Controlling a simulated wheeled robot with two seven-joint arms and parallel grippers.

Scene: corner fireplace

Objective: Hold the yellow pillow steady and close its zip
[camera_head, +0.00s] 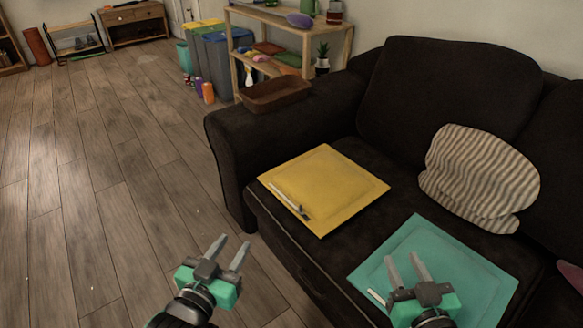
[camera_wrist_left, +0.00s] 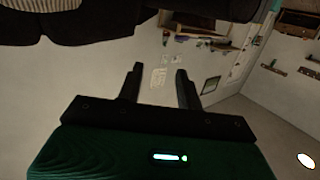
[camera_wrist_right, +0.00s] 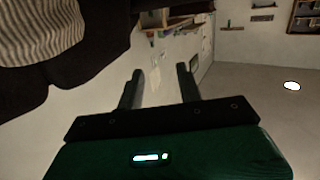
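The yellow pillow (camera_head: 330,186) lies flat on the dark sofa seat in the head view. A pale zip strip (camera_head: 287,199) runs along its front left edge, with a small dark piece at its near end. My left gripper (camera_head: 229,249) is open and empty, in front of the sofa and apart from the pillow; its fingers also show in the left wrist view (camera_wrist_left: 158,82). My right gripper (camera_head: 403,264) is open and empty, over the teal pillow in the head view; its fingers show in the right wrist view (camera_wrist_right: 160,82). Neither wrist view shows the yellow pillow.
A teal pillow (camera_head: 465,270) lies on the seat at the near right. A striped cushion (camera_head: 478,180) leans on the sofa back. A brown tray (camera_head: 274,94) sits on the armrest (camera_head: 228,150). A wooden shelf (camera_head: 335,62) stands behind. The floor at left is clear.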

